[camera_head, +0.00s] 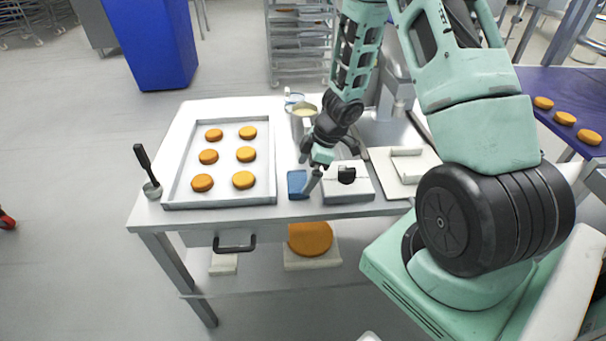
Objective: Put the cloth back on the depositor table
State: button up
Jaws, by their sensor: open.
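A small blue folded cloth (297,186) lies flat on the white depositor table (228,219), near its front edge. It is between the tray and a white box. My gripper (312,176) is over the table at the cloth's right side, pointing down, with its jaws open. One finger shows close to the cloth's right edge and hides a little of it. I cannot tell whether the finger touches the cloth. Nothing shows between the jaws.
A tray (220,203) of several orange rounds is left of the cloth. A white box (347,195) with a black knob is close on the right. A metal jug (299,124) stands behind. A purple conveyor (560,88) is at right.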

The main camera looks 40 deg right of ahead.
jog(key=p+v, duration=0.2)
jog(key=v, duration=0.7)
notch_tip(320, 180, up, 6)
jog(key=m+t+h, duration=0.1)
jog(key=t+h, duration=0.1)
send_over(287, 187)
jog(key=a+r+m+t, duration=0.1)
jog(key=a+r, duration=0.3)
jog(key=a, duration=0.2)
jog(key=s+a+r+g, duration=0.1)
jog(key=s+a, duration=0.4)
jog(key=s, duration=0.3)
jog(key=s+a+r+m+g, duration=0.1)
jog(key=s+a+r+g, duration=0.1)
jog(key=s+a, duration=0.3)
jog(key=s+a+r+g+h, duration=0.1)
jog(key=s+a, duration=0.4)
jog(key=s, duration=0.7)
jog(key=shift+s+a+r+g, duration=0.2)
jog(key=shift+s+r+g, duration=0.15)
jog(key=shift+r+g, duration=0.4)
